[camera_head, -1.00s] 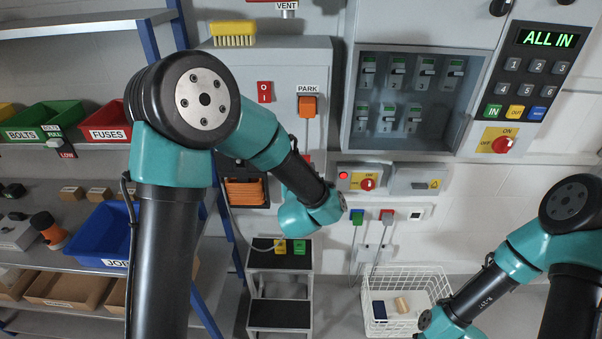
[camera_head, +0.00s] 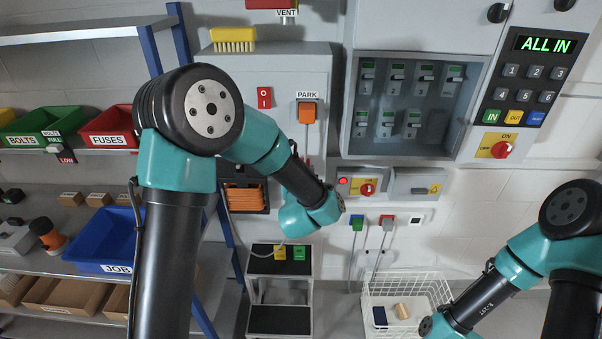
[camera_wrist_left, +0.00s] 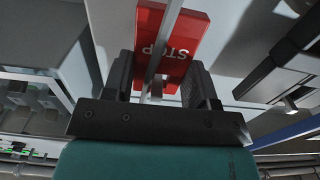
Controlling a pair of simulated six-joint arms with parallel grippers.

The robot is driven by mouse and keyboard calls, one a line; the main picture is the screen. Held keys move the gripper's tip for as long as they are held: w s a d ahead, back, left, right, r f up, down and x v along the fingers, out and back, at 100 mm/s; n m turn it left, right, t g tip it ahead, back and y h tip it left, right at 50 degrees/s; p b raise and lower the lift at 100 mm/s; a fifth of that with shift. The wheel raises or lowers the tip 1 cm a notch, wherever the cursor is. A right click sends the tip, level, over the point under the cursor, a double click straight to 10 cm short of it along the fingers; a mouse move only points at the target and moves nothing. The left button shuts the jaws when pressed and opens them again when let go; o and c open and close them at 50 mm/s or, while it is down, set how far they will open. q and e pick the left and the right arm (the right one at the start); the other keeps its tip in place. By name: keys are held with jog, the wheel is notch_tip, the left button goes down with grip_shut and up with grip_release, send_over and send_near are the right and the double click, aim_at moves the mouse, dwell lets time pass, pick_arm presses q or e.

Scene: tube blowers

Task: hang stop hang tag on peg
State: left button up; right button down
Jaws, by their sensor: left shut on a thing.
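The red stop tag (camera_wrist_left: 184,50) with white STOP lettering shows in the left wrist view, at and beyond the fingertips of my left gripper (camera_wrist_left: 160,80). My left gripper is shut on the tag. A pale metal bar (camera_wrist_left: 162,42) runs lengthwise across the tag's face in this view; I cannot tell whether it touches the tag. In the head view neither the tag nor my left gripper can be made out, only my left arm. My right gripper is not visible; only its arm shows at the lower right. I cannot identify the peg.
A grey cabinet with the PARK label (camera_head: 307,95) stands behind my left arm. An open breaker panel (camera_head: 405,105) and keypad (camera_head: 525,85) are on the right. A black step stool (camera_head: 279,264) and white wire basket (camera_head: 405,295) stand below. Blue bin (camera_head: 105,240) sits on left shelves.

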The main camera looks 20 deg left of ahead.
pick_arm(q)
jog(key=o, duration=1)
jog(key=v, duration=1.7)
jog(key=shift+s, duration=0.25)
